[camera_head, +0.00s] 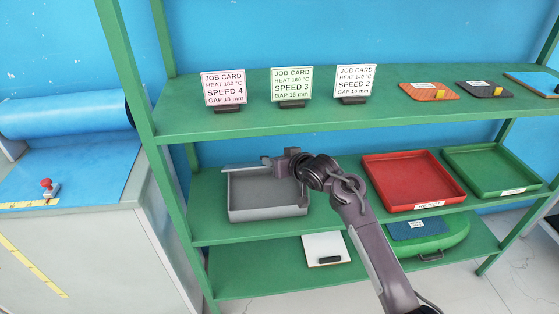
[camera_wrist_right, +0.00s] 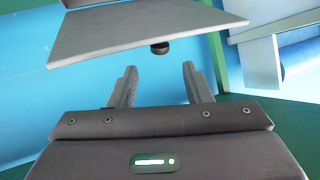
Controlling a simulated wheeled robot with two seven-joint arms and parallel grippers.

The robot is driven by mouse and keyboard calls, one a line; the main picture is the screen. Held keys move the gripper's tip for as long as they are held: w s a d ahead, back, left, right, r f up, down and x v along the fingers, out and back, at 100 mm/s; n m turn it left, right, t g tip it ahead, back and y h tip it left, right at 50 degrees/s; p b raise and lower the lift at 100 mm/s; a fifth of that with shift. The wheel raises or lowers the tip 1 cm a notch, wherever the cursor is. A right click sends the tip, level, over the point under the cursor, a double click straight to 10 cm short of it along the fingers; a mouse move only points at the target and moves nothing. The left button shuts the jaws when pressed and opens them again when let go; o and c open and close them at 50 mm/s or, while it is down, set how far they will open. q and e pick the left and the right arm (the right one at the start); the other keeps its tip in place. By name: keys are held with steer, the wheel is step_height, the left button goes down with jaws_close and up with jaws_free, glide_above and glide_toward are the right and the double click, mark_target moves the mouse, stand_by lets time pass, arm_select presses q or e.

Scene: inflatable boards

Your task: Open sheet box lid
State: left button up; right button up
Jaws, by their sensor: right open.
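The grey sheet box (camera_head: 267,211) sits on the middle green shelf, and its grey inside shows from above. A thin grey plate, which looks like its lid (camera_head: 240,168), shows nearly edge-on at the box's back. In the right wrist view the lid (camera_wrist_right: 145,32) is a tilted grey panel with a dark round knob (camera_wrist_right: 160,48) near its lower edge. My right gripper (camera_head: 276,161) is over the back of the box. In the wrist view its fingers (camera_wrist_right: 158,85) are apart and empty, with the knob ahead of them. My left gripper is not in view.
A red tray (camera_head: 412,207) and a green tray (camera_head: 490,192) stand right of the box. The upper shelf (camera_head: 190,120) above holds job cards and small boards. A white board (camera_head: 326,249) and a green case (camera_head: 440,242) are below. A blue roll (camera_head: 62,116) is at left.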

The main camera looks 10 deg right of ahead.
steer(key=shift+s+d+r, duration=0.15)
steer(key=shift+s+r, duration=0.05)
steer(key=shift+s, duration=0.15)
steer(key=shift+c, duration=0.3)
